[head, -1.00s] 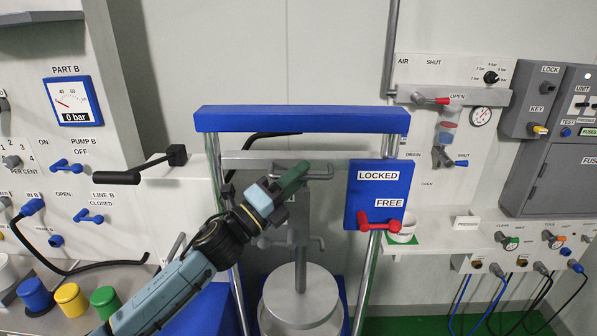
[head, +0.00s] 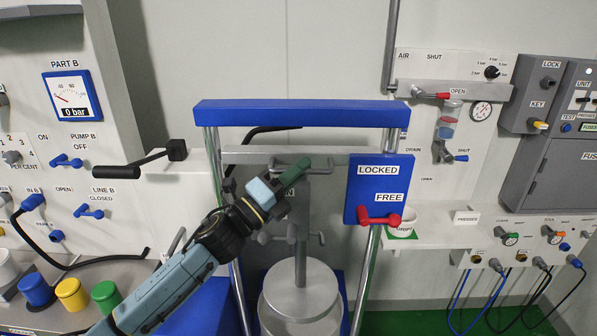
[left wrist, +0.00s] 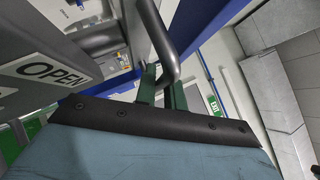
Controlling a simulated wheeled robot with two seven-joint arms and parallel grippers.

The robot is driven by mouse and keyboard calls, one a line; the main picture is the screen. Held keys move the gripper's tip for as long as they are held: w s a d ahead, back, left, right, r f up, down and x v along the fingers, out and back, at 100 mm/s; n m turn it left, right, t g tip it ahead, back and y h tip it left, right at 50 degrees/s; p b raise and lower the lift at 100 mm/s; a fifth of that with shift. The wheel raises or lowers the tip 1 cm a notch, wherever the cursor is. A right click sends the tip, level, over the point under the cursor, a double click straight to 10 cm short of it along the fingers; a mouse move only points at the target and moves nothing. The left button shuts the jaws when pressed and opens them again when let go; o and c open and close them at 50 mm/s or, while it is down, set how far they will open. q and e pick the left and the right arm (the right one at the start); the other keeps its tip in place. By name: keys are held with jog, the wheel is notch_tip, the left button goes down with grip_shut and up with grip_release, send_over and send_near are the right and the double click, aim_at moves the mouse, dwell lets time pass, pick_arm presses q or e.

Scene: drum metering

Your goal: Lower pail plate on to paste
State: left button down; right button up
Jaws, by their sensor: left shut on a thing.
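My left gripper (head: 298,177) is shut on the grey handle (head: 284,163) at the top of the blue-topped press frame. In the left wrist view its green fingers (left wrist: 163,90) hold either side of a bent grey bar (left wrist: 161,42). Below the handle, a grey rod (head: 300,262) stands upright and ends in a round grey plate (head: 280,302). The plate sits over a wider round pail rim at the bottom edge. The paste itself cannot be seen. A red lever (head: 380,220) lies level under the FREE label on a blue panel (head: 355,190). My right gripper is out of view.
Frame posts (head: 372,265) stand on both sides of the plate. A black-handled lever (head: 125,172) juts out at left, above blue, yellow and green caps (head: 70,293).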

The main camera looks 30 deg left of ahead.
pick_arm(q)
notch_tip(320, 180, down, 11)
jog(key=b, duration=0.9)
jog(key=shift+f, duration=0.15)
jog(key=c, duration=1.5)
grip_release()
jog(key=b+v, duration=0.2)
jog(key=v, duration=1.1)
jog(key=shift+s+b, duration=0.25)
jog(key=shift+b, duration=0.1)
